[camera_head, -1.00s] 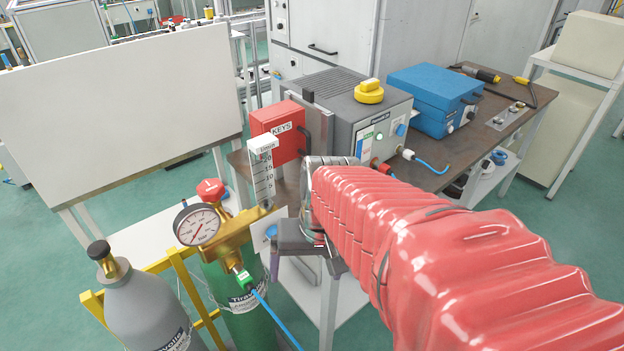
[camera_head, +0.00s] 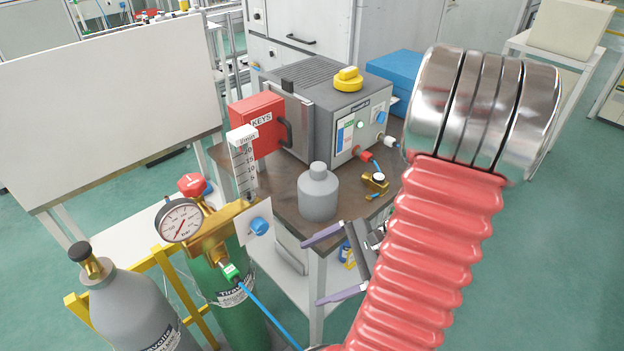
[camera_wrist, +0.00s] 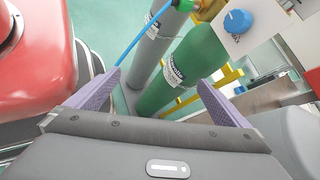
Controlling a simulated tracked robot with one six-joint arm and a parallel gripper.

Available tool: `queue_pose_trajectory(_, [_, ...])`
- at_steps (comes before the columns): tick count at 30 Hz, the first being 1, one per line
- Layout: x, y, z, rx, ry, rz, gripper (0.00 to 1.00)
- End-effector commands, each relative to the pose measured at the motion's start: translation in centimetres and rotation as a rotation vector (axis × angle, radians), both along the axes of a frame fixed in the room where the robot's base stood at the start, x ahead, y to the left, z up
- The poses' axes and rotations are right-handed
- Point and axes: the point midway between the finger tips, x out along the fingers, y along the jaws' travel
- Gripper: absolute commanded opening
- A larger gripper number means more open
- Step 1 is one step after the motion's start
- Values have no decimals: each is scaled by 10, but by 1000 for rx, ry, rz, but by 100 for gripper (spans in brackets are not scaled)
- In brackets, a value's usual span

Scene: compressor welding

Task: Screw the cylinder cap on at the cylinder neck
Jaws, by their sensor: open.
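The grey gas cylinder (camera_head: 133,305) stands at the lower left in the head view, its neck (camera_head: 92,262) brass with a dark top. It also shows at the top of the wrist view (camera_wrist: 166,30). A grey, bottle-shaped piece with a narrow knob (camera_head: 318,194) stands upright on the brown table; it may be the cylinder cap, but I cannot be sure. My gripper (camera_head: 312,271) is open and empty.
A green cylinder (camera_head: 228,300) with a brass regulator, gauge (camera_head: 181,220) and blue hose stands between my gripper and the grey cylinder. A red key box (camera_head: 257,125), grey machine (camera_head: 345,120) and small brass fitting (camera_head: 374,183) occupy the table.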

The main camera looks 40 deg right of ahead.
Motion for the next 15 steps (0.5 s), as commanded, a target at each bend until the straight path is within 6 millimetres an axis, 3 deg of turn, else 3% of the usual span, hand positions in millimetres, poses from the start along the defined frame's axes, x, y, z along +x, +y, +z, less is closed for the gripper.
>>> queue_pose_trajectory(5, [13, -35, -4, 210, -59, -281, 100])
queue_pose_trajectory(15, [33, -138, 13, 535, -291, -780, 100])
